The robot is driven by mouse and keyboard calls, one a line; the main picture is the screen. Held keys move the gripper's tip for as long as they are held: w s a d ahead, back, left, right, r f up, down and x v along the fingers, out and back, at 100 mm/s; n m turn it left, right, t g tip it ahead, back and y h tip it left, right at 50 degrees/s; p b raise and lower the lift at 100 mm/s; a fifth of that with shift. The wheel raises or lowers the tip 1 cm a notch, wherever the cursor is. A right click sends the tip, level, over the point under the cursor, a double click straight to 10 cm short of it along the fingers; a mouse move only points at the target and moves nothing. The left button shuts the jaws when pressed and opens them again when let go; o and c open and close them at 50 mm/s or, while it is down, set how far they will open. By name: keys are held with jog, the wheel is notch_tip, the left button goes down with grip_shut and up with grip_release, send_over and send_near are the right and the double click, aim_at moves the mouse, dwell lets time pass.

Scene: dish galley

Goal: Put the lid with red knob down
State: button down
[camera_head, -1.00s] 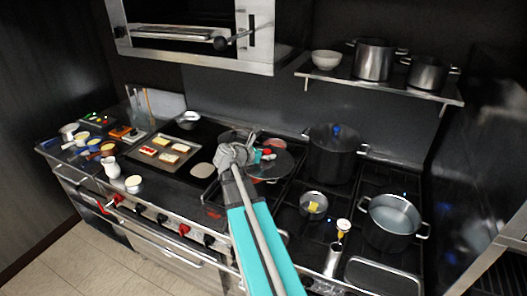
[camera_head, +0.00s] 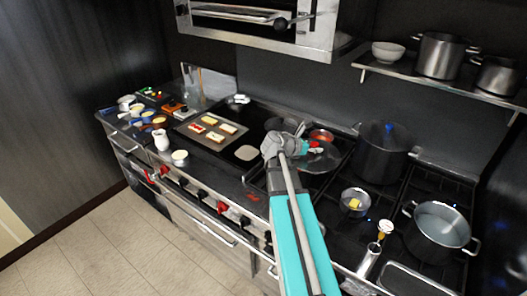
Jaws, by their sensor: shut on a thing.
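The lid with red knob (camera_head: 319,161) is a dark, see-through disc over the middle of the stove. Its red knob (camera_head: 314,144) shows at the tips of my gripper (camera_head: 305,145). My gripper is shut on the knob, and the arm reaches in from the bottom of the view. The lid looks tilted. Whether it touches the stove below or hangs above it I cannot tell. My gripper hides part of the lid's left side.
A tall dark pot with a blue knob (camera_head: 381,157) stands right of the lid. A pot with red contents (camera_head: 322,135) is behind it. A small pan (camera_head: 354,203) and an open pot (camera_head: 439,232) stand to the right. A griddle tray (camera_head: 212,131) with food lies left.

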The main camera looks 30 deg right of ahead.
aim_at(312, 157)
jog(key=shift+f+b, duration=2)
jog(key=shift+f, duration=0.4)
jog(key=shift+w+a, duration=0.1)
